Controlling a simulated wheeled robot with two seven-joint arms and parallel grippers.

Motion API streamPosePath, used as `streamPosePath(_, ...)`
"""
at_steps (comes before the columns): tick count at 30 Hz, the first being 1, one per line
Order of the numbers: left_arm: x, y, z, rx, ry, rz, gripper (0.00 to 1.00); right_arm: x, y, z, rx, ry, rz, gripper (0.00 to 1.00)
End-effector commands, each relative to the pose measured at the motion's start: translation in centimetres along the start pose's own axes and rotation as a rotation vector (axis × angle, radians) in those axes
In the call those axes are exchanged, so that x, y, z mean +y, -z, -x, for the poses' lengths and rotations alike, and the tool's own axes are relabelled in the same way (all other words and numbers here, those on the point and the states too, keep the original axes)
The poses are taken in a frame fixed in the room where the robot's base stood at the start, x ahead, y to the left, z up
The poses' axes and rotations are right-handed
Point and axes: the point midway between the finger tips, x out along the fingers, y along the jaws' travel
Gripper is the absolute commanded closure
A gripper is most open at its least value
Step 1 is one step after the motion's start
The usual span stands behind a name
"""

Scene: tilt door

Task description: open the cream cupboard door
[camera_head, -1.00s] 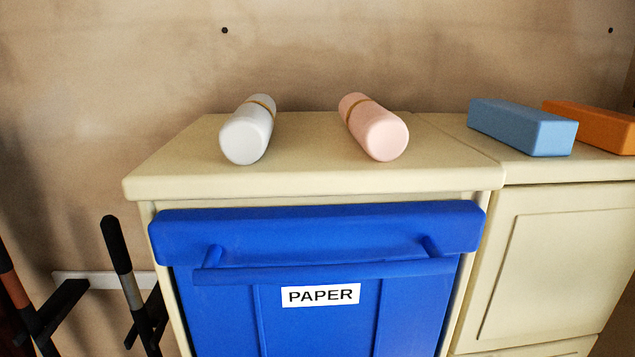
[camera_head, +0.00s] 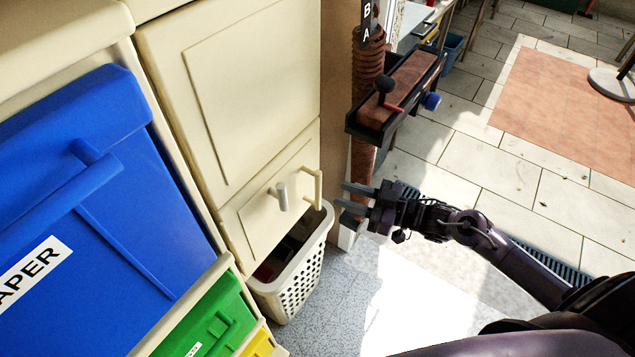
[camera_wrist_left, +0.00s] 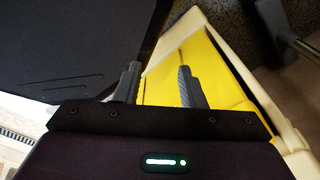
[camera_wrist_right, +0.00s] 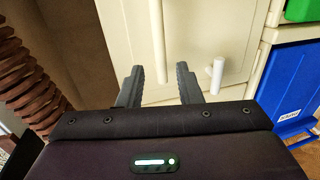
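The cream cupboard (camera_head: 235,85) stands left of centre in the head view, with a large upper panel and a smaller lower panel (camera_head: 255,220). The lower panel carries a cream bar handle (camera_head: 314,187) and a grey peg (camera_head: 281,196). My right gripper (camera_head: 345,198) is open and empty, just right of the bar handle and apart from it. In the right wrist view, the bar handle (camera_wrist_right: 157,38) lies ahead between the open fingertips, with the peg (camera_wrist_right: 216,76) to the right. My left gripper (camera_wrist_left: 158,78) is open and empty near a yellow surface; the head view does not show it.
A blue PAPER bin front (camera_head: 100,200) is at left, with green (camera_head: 210,320) and yellow fronts below. A white basket (camera_head: 300,275) stands under the lower panel. A vice (camera_head: 400,90) on a screw post is beside the cupboard. Floor is open at right.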

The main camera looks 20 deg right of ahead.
Motion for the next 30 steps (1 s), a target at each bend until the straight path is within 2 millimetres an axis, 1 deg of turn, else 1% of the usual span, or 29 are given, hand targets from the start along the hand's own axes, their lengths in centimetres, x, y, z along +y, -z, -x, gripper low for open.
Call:
streamPosePath(1, 0.1, -0.4, 0.1, -0.006, -0.001, 0.000, 0.64, -0.2, 0.4, -0.5, 0.008, 0.010, 0.001, 0.68)
streamPosePath(3, 0.1, -0.6, 0.2, -0.009, -0.001, 0.000, 0.64, -0.2, 0.6, -1.4, 0.010, 0.010, 0.002, 0.68)
streamPosePath(9, 0.1, -0.7, 0.7, -0.012, -0.001, -0.001, 0.64, -0.1, 0.6, -4.7, 0.010, 0.007, 0.002, 0.68)
streamPosePath(12, 0.1, -0.7, 0.8, -0.011, -0.001, -0.001, 0.64, -0.1, 0.5, -6.1, 0.008, 0.007, 0.001, 0.68)
streamPosePath(15, 0.0, -0.6, 0.9, -0.011, 0.000, -0.001, 0.64, -0.1, 0.4, -7.0, 0.006, 0.006, 0.002, 0.68)
streamPosePath(19, -0.1, -0.5, 1.0, -0.009, 0.001, -0.002, 0.64, -0.2, 0.3, -7.6, 0.005, 0.006, 0.002, 0.68)
streamPosePath(26, -0.2, -0.2, 1.0, -0.004, 0.002, -0.002, 0.64, -0.2, 0.3, -7.6, 0.004, 0.006, 0.002, 0.68)
streamPosePath(30, -0.2, -0.1, 1.0, -0.003, 0.002, -0.002, 0.64, -0.1, 0.3, -7.6, 0.004, 0.006, 0.002, 0.86)
